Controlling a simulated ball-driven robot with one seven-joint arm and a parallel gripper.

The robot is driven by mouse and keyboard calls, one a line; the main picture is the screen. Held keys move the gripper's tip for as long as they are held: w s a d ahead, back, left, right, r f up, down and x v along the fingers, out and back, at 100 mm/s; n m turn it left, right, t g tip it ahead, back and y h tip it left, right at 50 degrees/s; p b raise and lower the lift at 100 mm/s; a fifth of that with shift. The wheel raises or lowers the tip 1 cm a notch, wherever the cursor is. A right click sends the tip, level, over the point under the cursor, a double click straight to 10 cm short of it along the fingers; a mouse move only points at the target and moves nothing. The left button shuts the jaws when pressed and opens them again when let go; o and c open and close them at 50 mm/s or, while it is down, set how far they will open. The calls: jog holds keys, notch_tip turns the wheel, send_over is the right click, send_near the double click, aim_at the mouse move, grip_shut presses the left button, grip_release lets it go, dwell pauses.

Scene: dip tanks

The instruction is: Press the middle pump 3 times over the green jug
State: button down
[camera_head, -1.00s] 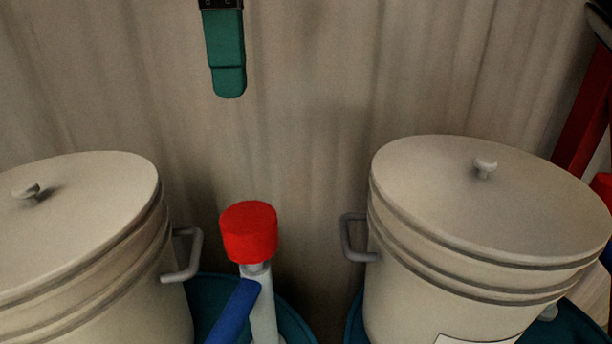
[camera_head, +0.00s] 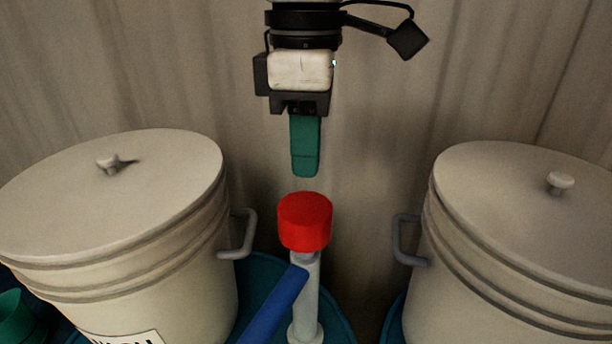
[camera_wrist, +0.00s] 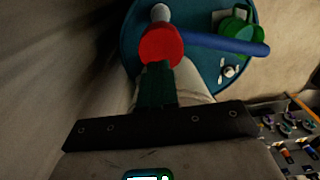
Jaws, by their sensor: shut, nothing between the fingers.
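A pump with a red cap (camera_head: 305,222), a pale grey stem (camera_head: 306,300) and a blue spout (camera_head: 272,308) stands between two lidded tanks in the head view. My gripper (camera_head: 305,174) points down with its green fingers shut and empty, a little above the red cap. In the wrist view the fingers (camera_wrist: 156,68) overlap the red cap (camera_wrist: 160,45); contact cannot be told there. A green jug (camera_wrist: 236,36) is on the round teal surface near the end of the blue spout (camera_wrist: 225,46). A green thing (camera_head: 17,318) is cut off at the head view's lower left.
A cream lidded tank stands left (camera_head: 150,270) and another right (camera_head: 500,265), each with a side handle towards the pump. A teal round base (camera_head: 338,322) is under the pump. A tray of small parts (camera_wrist: 290,140) shows at lower right in the wrist view.

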aim_at(306, 206)
jog(key=shift+f+p, duration=0.4)
jog(key=shift+f, duration=1.9)
jog(key=shift+s+f+b, duration=0.1)
jog(key=shift+f+b, duration=0.4)
jog(key=shift+f, duration=1.35)
jog(key=shift+r+p, duration=0.45)
jog(key=shift+p, duration=0.2)
notch_tip(306, 206, up, 14)
jog(key=shift+f+b, duration=0.2)
jog(key=shift+b, duration=0.15)
